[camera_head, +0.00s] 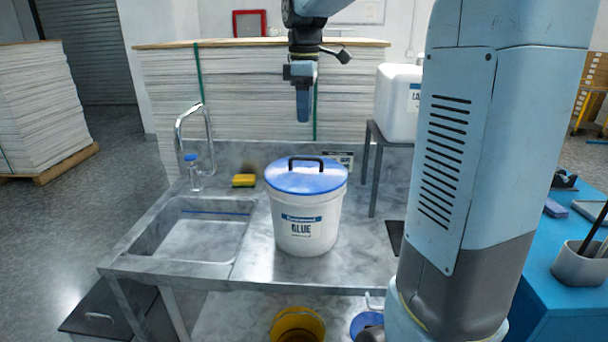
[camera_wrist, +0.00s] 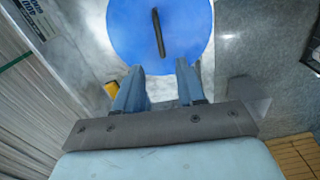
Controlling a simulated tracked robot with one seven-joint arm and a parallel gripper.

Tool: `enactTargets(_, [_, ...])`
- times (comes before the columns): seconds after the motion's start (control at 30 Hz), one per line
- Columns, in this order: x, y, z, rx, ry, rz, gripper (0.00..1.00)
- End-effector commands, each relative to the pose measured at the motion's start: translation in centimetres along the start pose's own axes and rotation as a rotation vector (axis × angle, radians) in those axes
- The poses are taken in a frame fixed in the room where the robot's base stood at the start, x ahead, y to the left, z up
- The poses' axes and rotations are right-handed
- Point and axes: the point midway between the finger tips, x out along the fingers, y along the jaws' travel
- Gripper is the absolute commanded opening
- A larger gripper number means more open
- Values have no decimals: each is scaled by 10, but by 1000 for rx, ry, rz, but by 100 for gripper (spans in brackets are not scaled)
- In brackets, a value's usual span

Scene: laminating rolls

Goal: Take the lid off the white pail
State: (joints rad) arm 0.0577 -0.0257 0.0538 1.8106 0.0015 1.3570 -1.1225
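The white pail (camera_head: 306,228) stands upright on the metal sink counter, with a label reading "GLUE" on its front. Its blue lid (camera_head: 306,180) sits on top and has a dark bar handle (camera_head: 306,161) across the middle. My gripper (camera_head: 303,119) is above the lid and apart from it, pointing down. In the wrist view my gripper (camera_wrist: 159,67) is open, its two fingers spread with nothing between them. There the lid (camera_wrist: 190,35) and its handle (camera_wrist: 158,33) lie beyond the fingertips; the pail's body is hidden under the lid.
A sink basin (camera_head: 196,232) with a tap (camera_head: 194,130), a small bottle (camera_head: 194,176) and a yellow sponge (camera_head: 244,180) are left of the pail. A white container (camera_head: 398,100) stands on a raised stand at right. Stacked sheets (camera_head: 240,95) rise behind.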

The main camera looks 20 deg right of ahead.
Motion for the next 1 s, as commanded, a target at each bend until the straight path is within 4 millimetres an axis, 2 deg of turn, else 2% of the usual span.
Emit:
enactTargets(0.4, [66, 0, 0, -1, -1, -2, 39])
enactTargets(0.77, [92, 0, 1, 0, -1, -1, 39])
enactTargets(1.0, [124, 2, 2, -1, -1, -2, 39])
